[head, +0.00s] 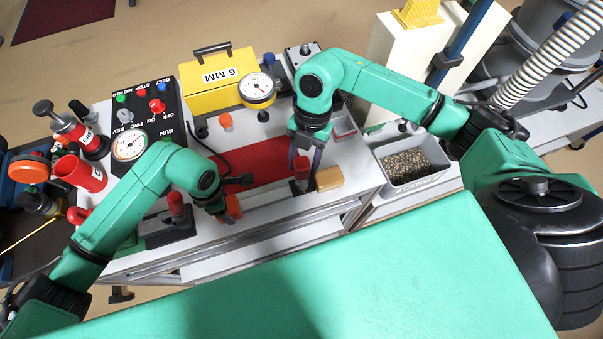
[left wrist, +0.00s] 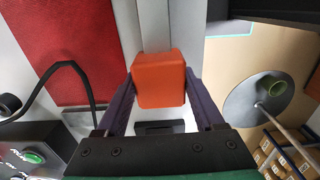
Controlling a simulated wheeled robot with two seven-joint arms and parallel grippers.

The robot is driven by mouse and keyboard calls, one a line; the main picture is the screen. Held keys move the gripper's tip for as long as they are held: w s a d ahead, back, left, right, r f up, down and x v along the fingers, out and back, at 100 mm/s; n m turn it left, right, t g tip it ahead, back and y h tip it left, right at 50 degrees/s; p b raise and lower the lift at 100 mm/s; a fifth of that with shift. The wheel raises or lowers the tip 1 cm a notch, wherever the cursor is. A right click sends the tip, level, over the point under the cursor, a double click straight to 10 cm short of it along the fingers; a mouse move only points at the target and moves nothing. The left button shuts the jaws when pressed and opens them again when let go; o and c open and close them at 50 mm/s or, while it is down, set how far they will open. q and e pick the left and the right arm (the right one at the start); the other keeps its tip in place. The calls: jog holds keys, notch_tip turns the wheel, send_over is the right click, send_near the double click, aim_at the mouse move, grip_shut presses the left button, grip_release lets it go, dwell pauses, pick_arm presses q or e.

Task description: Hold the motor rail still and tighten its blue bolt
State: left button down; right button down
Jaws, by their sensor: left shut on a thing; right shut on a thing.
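My left gripper (head: 236,199) is shut on an orange block (head: 233,207) at the bench's front edge. In the left wrist view the orange block (left wrist: 158,80) sits between the two fingers, in line with a pale grey bar (left wrist: 155,25) that looks like the motor rail. My right gripper (head: 303,158) points down and is shut on a red piece (head: 301,167), right of the orange block and beside a wooden block (head: 329,179). A small blue knob or bolt (head: 269,59) stands behind the dial gauge, but I cannot tell if it is the task's bolt.
A black control panel (head: 143,113) and a red cup (head: 80,174) stand at the left. A yellow box (head: 215,78) marked 6 MM is at the back. A grey bin of granules (head: 421,178) is at the right. A red mat (head: 262,163) lies between the arms.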

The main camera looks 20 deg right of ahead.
jog(key=shift+c, duration=1.1)
grip_release()
jog(key=shift+r, duration=0.1)
jog(key=v, duration=1.1)
jog(key=shift+r, duration=0.4)
